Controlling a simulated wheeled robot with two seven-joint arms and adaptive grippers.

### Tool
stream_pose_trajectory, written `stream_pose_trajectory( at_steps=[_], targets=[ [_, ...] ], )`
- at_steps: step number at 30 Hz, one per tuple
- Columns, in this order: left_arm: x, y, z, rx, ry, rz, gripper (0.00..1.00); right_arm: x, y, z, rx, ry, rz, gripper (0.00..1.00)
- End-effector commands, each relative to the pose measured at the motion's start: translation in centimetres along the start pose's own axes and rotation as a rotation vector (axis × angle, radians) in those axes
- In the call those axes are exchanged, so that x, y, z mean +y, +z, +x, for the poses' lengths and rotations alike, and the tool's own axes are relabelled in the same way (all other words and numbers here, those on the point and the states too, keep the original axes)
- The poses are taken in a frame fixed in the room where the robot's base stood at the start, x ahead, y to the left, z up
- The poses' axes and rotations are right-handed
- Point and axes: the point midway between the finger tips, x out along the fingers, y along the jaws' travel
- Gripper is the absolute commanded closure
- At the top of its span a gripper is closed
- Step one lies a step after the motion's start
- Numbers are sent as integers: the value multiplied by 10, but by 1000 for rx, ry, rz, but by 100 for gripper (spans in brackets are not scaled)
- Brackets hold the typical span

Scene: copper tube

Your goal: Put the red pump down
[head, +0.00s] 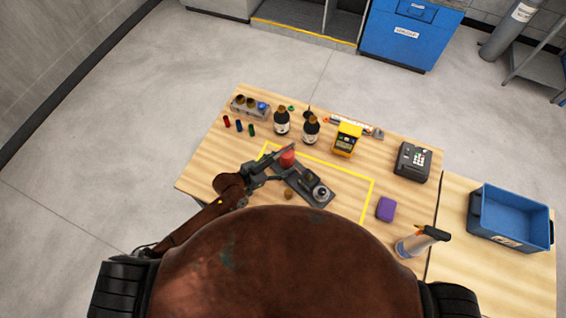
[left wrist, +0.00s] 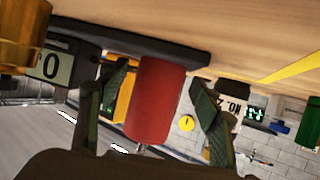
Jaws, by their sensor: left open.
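The red pump (head: 288,158) is a short red cylinder at the upper left end of a dark tray (head: 312,187) on the wooden table. In the left wrist view, the red pump (left wrist: 155,100) sits between the two fingers of my left gripper (left wrist: 162,92), with a gap on at least the right side. Its end meets the dark tray edge (left wrist: 185,53); I cannot tell if it touches it. My left gripper (head: 279,165) is open around the pump in the head view. My right gripper is not in view.
Yellow tape (head: 325,166) outlines the area around the tray. Two dark bottles (head: 311,131), a yellow meter (head: 347,140) and a black device (head: 412,162) stand behind. A purple block (head: 386,209), spray bottle (head: 418,243) and blue bin (head: 508,219) are to the right.

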Motion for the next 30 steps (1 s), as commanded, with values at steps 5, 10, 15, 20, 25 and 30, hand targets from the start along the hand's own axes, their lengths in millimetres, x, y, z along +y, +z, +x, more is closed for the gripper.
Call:
stream_pose_trajectory(
  at_steps=[5, 10, 15, 20, 25, 30],
  targets=[
    [-1, 2, -23, -2, -1, 3, 42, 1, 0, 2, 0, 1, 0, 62],
    [-1, 2, -59, -2, -1, 3, 42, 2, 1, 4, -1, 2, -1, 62],
    [0, 2, -92, -3, 1, 2, 42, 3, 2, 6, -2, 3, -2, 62],
    [0, 1, -112, 0, 0, 1, 42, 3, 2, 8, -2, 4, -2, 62],
    [0, 0, -120, 0, 0, 0, 42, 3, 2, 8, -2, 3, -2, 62],
    [0, 0, -120, 1, 0, 0, 42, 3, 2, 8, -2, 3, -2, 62]
  ],
)
